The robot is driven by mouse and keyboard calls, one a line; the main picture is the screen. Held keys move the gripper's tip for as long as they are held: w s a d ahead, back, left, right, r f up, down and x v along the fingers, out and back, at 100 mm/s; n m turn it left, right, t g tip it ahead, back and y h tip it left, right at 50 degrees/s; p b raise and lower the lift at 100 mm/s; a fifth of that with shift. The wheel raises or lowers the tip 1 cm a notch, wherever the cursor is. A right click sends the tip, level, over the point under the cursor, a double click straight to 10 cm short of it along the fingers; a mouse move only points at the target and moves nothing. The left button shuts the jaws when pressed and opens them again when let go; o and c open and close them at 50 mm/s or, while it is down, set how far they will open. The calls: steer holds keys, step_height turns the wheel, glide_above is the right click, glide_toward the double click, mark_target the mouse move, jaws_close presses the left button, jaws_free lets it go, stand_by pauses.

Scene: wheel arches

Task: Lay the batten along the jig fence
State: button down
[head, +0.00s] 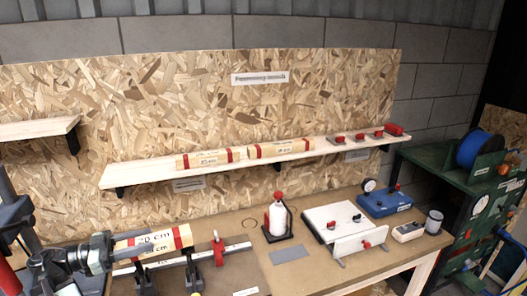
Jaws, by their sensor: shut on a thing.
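My gripper (108,251) is at the lower left, shut on a wooden batten (150,241) marked "20 cm" with a red band near its right end. The batten points right and sits above the bar of a long clamp; I cannot tell whether it touches anything below. My gripper hides its left end. A white board with a low upright white plate, which looks like the jig fence (361,243), stands on the bench at the right, well apart from the batten. Red and dark knobs sit on it.
A bar clamp (217,251) with black supports lies at the front left. A white bottle (278,217) in a dark stand is between batten and jig. A shelf (140,173) above holds two more banded battens. A blue box (384,202) stands behind the jig.

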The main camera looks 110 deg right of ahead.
steer(key=shift+s, duration=0.25)
steer(key=s+d+r+n+t+h+p, duration=0.2)
steer(key=d+r+n+h+p, duration=0.2)
steer(key=d+r+p, duration=0.3)
steer(key=s+d+r+n+t+h+p, duration=0.2)
steer(key=d+r+h+p, duration=0.4)
steer(key=d, duration=0.4)
steer(key=shift+r+n+t+h+p, duration=0.35)
steer(key=shift+n+t+h, duration=0.2)
steer(key=shift+n, duration=0.35)
